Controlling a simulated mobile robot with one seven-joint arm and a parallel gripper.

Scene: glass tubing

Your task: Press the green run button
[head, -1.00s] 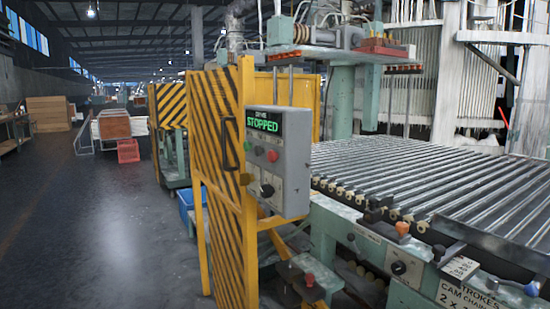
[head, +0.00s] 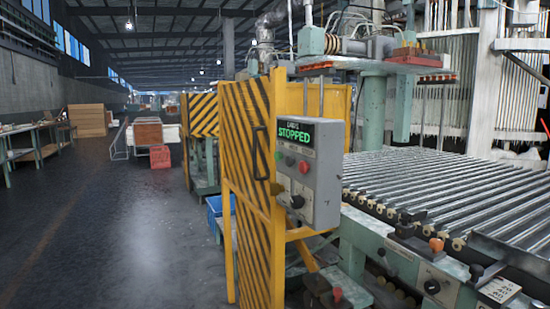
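A grey control box (head: 322,185) is mounted on a yellow post, right of centre in the head view. Its display (head: 295,133) reads "STOPPED" in green letters. Below the display is a small row of buttons. The green button (head: 279,156) is at the left of the row, and a red button (head: 304,166) is at the right. A black knob (head: 297,201) sits lower on the face. The box face is seen at an angle and the buttons are small. My gripper is not in view.
A yellow-and-black striped gate (head: 245,190) stands just left of the box. A roller conveyor (head: 440,190) with controls along its front edge lies to the right. Open floor (head: 120,230) fills the left. A blue bin (head: 216,207) sits behind the gate.

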